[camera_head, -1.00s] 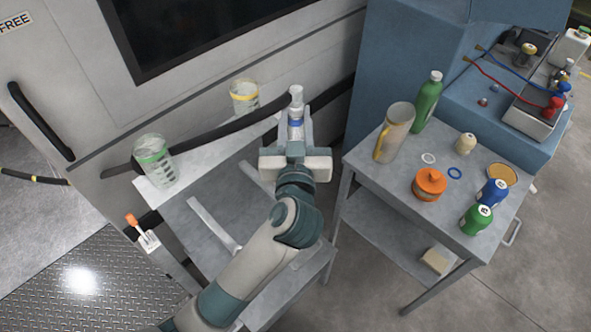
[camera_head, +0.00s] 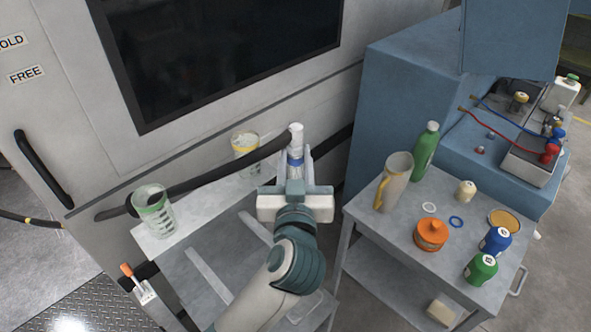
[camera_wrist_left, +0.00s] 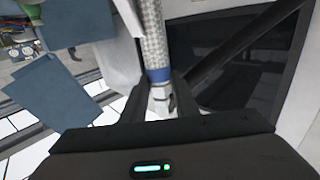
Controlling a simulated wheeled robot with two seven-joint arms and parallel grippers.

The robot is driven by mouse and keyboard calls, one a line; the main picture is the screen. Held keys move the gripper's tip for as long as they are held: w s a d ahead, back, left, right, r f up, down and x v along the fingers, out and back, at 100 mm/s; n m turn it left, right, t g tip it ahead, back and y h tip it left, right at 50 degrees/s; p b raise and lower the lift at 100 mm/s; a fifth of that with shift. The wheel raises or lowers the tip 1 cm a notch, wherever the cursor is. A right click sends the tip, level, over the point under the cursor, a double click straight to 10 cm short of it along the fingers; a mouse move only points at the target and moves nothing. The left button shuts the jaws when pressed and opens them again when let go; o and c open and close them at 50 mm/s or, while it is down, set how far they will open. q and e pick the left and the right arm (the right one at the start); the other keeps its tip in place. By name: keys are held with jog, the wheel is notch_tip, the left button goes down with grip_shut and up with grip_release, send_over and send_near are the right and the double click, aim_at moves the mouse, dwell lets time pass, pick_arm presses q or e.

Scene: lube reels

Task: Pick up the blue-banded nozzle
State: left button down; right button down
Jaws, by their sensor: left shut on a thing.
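My left gripper (camera_head: 294,165) is shut on the blue-banded nozzle (camera_head: 296,138), which stands out beyond the fingertips with its pale end pointing away from me. The blue band shows between the fingers in the head view. In the left wrist view the nozzle (camera_wrist_left: 161,99) sits between the two dark fingers, with the blue band just beyond them and a grey braided length running up out of the picture. The gripper is over the far right part of the grey bench (camera_head: 205,245). My right gripper is not in view.
A green-banded clear jug (camera_head: 153,212) and a yellow-banded one (camera_head: 246,150) stand on the bench's back ledge. A black handrail (camera_head: 200,183) runs behind. The right cart (camera_head: 395,230) holds a pitcher (camera_head: 396,180), a green bottle (camera_head: 424,150), an orange container (camera_head: 431,234) and small bottles.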

aim_at(295, 132)
pick_arm(q)
jog(key=shift+r+b, duration=0.3)
jog(key=shift+r, duration=2.9)
